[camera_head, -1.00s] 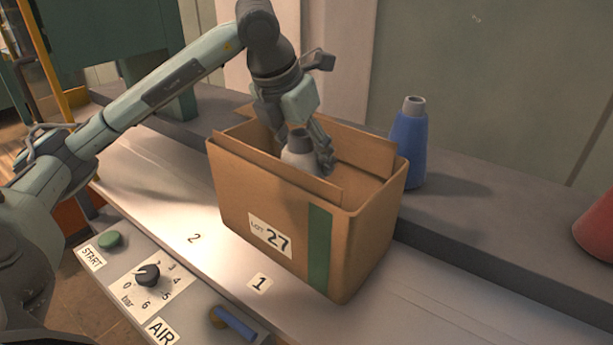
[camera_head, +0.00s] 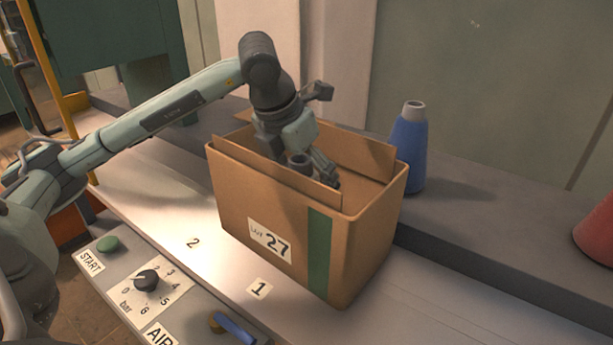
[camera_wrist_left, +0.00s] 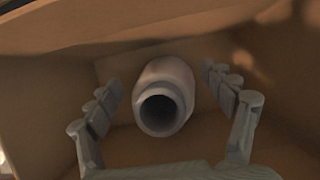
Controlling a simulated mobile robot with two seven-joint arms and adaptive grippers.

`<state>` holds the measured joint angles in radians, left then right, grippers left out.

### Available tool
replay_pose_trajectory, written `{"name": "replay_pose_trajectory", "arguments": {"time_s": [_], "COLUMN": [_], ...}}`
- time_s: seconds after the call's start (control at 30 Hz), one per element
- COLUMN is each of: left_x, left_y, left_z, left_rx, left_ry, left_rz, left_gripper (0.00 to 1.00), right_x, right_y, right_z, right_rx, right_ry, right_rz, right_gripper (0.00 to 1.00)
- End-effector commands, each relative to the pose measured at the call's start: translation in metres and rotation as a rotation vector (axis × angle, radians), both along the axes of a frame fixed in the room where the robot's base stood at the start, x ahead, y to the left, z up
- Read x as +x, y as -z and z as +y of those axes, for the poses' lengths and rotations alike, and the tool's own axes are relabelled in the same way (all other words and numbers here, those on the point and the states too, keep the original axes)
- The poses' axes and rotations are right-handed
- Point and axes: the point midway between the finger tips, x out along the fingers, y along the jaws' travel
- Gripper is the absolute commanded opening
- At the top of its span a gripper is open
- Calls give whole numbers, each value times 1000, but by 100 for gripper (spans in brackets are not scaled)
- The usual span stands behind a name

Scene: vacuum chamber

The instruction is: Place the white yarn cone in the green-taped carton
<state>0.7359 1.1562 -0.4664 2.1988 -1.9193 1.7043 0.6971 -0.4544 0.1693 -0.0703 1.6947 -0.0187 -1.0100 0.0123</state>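The carton (camera_head: 232,205) with a green tape strip (camera_head: 319,250) and a "LOT 27" label stands open on the bench in the head view. My left gripper (camera_head: 314,170) reaches down into the carton at the cone. Its fingers (camera_wrist_left: 162,80) are apart on either side of the cone, with a visible gap on each side. The cone's base is hidden.
A blue cone (camera_head: 408,145) stands on the grey ledge behind and right of the carton. A red cone (camera_head: 597,232) is at the right edge. A control panel with a knob (camera_head: 146,280) and a green button (camera_head: 108,244) lies at front left.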

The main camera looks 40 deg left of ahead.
Motion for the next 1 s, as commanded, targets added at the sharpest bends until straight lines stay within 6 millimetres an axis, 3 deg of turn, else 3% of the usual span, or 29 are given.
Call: {"name": "replay_pose_trajectory", "arguments": {"time_s": [0.27, 0.4, 0.7, 1.0], "left_x": [0, -7, -32, -45], "left_y": [-3, -23, -84, -112], "left_z": [0, 1, 2, 3], "left_rx": [0, 1, 0, 0], "left_ry": [0, -1, 1, 0], "left_rz": [-1, -5, -6, -1], "left_gripper": [81, 81, 81, 81], "right_x": [0, -4, 0, -11], "right_y": [0, 8, 2, 18], "right_z": [0, -2, -1, -3], "right_rx": [-1, -2, -2, -9], "right_ry": [-2, -1, -3, -14], "right_rz": [-4, 8, -3, 18], "right_gripper": [42, 42, 42, 42]}}
